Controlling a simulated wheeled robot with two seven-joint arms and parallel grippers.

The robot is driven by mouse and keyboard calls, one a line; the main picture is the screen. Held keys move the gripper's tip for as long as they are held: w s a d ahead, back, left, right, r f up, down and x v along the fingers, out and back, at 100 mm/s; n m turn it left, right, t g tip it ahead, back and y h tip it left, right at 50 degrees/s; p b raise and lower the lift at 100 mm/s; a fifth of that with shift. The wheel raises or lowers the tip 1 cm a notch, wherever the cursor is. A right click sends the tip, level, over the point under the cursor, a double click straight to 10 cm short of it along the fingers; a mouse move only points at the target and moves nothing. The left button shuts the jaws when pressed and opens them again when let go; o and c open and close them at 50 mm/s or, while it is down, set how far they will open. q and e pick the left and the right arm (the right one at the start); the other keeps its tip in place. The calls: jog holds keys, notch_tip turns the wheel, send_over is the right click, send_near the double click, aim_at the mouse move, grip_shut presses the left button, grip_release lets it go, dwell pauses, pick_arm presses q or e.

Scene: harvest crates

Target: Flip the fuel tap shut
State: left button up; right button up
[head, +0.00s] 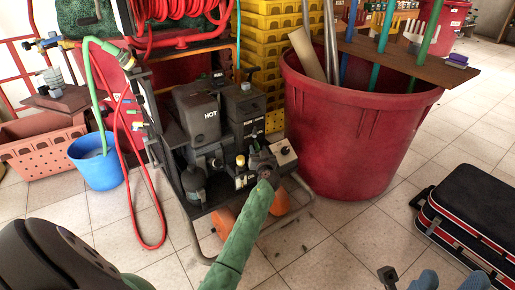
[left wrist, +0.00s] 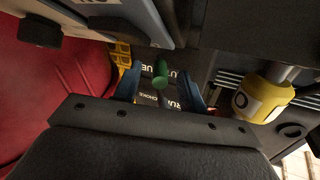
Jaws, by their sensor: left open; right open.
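The dark pressure-washer machine (head: 205,112) marked HOT stands on a wheeled frame. My left gripper (head: 262,158) is at the front of its control area; its fingers are hard to make out in the head view. In the left wrist view, the blue fingers of my left gripper (left wrist: 160,88) are apart. A green knob (left wrist: 161,72), which seems to be the fuel tap's handle, shows between them, over dark plates with partly hidden white lettering, CHOKE among it. I cannot tell whether the fingers touch it. My right gripper (head: 450,284) is open at the bottom right, over the floor.
A yellow cylinder (left wrist: 262,97) sits right of my fingers in the left wrist view. A large red tub (head: 340,145) stands right of the machine, a blue bucket (head: 100,168) left of it. A black-and-red case (head: 470,210) lies at the right. Tiled floor is clear between tub and case.

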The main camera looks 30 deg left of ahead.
pick_arm(q)
jog(key=shift+p+v, duration=0.35)
jog(key=shift+v, duration=2.4)
